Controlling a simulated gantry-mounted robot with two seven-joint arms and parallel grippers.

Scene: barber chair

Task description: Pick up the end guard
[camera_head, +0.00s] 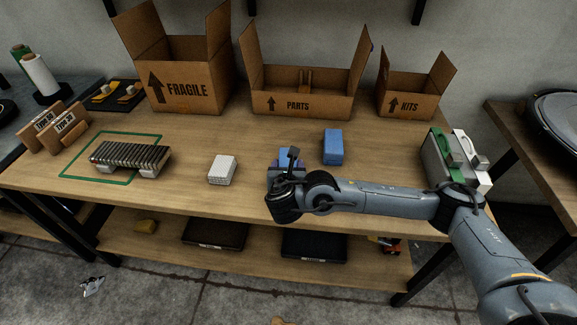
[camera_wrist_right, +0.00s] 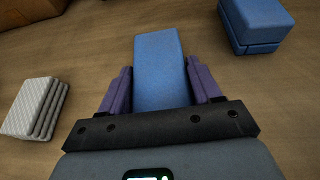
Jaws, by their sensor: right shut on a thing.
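A blue block (camera_wrist_right: 160,60) is between the two purple fingers of my right gripper (camera_wrist_right: 161,82), which is shut on it. In the head view this block (camera_head: 287,153) is mostly hidden behind my right gripper (camera_head: 288,166), low over the table's front middle. I cannot tell whether it touches the tabletop. A second blue block (camera_head: 333,147) stands free to the right; it also shows at top right in the wrist view (camera_wrist_right: 256,24). No label shows which thing is the end guard. My left gripper is out of view.
A white ribbed block (camera_head: 222,169) lies left of my gripper. A row of grey slats (camera_head: 130,157) sits inside a green outline. Three open cartons, marked FRAGILE (camera_head: 188,93), PARTS (camera_head: 300,104) and KITS (camera_head: 406,104), line the back. A green-and-white case (camera_head: 445,165) stands right.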

